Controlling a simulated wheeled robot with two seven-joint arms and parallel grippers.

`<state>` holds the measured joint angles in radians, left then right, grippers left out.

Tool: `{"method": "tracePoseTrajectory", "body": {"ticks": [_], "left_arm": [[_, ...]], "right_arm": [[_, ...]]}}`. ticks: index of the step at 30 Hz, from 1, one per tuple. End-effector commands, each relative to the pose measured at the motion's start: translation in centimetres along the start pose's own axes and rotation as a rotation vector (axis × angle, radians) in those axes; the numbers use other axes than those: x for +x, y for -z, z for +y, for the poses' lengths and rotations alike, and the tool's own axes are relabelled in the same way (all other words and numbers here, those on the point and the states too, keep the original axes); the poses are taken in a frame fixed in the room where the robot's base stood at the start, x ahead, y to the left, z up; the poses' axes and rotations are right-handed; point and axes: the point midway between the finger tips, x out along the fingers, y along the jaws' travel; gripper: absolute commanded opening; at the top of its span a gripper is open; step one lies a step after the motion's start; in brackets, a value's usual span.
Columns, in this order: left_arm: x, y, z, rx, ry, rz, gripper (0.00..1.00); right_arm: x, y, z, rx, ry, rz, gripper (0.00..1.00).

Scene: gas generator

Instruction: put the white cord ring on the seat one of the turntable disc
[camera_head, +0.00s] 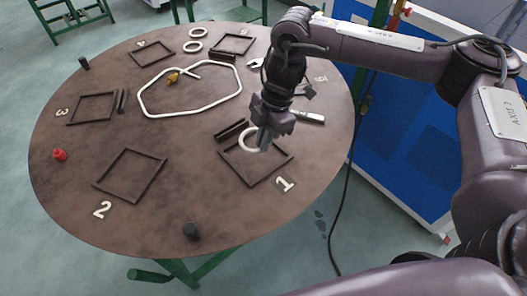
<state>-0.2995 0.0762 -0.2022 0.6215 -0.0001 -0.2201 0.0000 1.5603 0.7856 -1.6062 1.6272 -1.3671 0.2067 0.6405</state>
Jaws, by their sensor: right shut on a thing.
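The white cord ring (243,139) is at my right gripper (263,143), which is shut on its right side. The ring is over seat one (231,170), a dark square frame beside the white number 1. I cannot tell whether the ring touches the disc. The turntable disc (190,215) is a large brown round top. The gripper hides part of the ring and of the frame. My left gripper is not in view.
Other square frames sit by the numbers 2 (128,174) and 3 (93,108) and at the back. Two white rings (193,47) and a large white cord loop (190,88) lie farther back. A black knob (191,231) stands at the front edge, a red one (59,154) at the left.

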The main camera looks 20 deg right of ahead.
Motion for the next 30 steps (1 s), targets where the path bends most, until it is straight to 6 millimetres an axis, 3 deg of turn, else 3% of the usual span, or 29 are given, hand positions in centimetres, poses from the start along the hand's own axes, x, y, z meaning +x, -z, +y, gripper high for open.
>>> {"method": "tracePoseTrajectory", "body": {"ticks": [14, 25, 26, 30], "left_arm": [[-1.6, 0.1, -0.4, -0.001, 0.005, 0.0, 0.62], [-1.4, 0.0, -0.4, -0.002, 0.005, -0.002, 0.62], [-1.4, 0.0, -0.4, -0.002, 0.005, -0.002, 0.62], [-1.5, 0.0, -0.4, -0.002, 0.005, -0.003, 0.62]], "right_arm": [[5.2, -1.4, 0.0, 0.001, 0.001, 0.0, 0.0], [5.9, -1.6, 0.0, 0.0, -0.001, 0.0, 0.0], [5.9, -1.6, 0.0, 0.0, -0.001, 0.0, 0.1], [5.8, -1.6, 0.0, 0.0, -0.001, 0.0, 0.28]]}}
